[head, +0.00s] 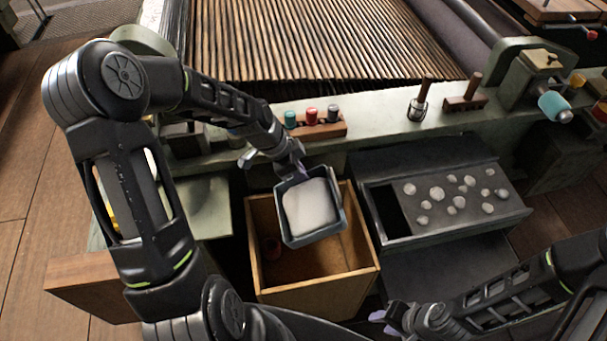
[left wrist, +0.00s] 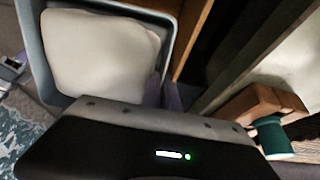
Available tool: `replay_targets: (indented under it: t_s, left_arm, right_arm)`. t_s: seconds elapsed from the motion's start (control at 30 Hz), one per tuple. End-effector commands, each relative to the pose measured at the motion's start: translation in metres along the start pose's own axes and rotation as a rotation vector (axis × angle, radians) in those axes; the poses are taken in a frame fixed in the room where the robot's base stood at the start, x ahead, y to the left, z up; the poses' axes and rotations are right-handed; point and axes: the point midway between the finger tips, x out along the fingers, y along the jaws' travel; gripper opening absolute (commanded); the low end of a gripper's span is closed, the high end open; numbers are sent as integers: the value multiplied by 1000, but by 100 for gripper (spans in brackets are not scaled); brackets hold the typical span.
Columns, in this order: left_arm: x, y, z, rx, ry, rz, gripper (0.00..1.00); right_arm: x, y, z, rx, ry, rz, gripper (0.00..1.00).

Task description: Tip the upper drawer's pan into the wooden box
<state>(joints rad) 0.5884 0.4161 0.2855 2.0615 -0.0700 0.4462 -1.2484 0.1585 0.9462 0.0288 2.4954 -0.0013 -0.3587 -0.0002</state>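The blue-grey pan (head: 284,216) holds a white mass (head: 310,204) and hangs over the wooden box (head: 318,290). My left gripper (head: 300,170) is shut on the pan's far rim. In the left wrist view the pan (left wrist: 37,60) and white mass (left wrist: 100,55) fill the upper left, with the purple fingers (left wrist: 162,92) at its wall. The pan looks slightly tilted, with the white mass still inside. The box is open-topped, and the pan hides part of its inside. My right gripper (head: 386,323) is empty at the bottom of the head view, its fingers apart.
An open drawer (head: 455,238) with several pale lumps and a dark empty gap at its left end stands right of the box. A bench rail behind carries a wooden rack of spools (head: 325,130).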

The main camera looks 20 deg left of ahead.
Motion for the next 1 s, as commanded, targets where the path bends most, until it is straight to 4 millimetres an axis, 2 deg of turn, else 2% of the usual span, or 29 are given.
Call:
replay_targets:
  t_s: [0.47,0.73,1.0]
  left_arm:
    - [4,-2,9,-9,288,-5,0]
    - [7,-2,13,-10,514,-5,0]
    - [8,-1,16,0,771,-4,0]
  right_arm:
    - [4,2,0,0,0,0,36]
    - [19,8,0,-1,0,0,36]
    - [43,17,0,-2,0,1,36]
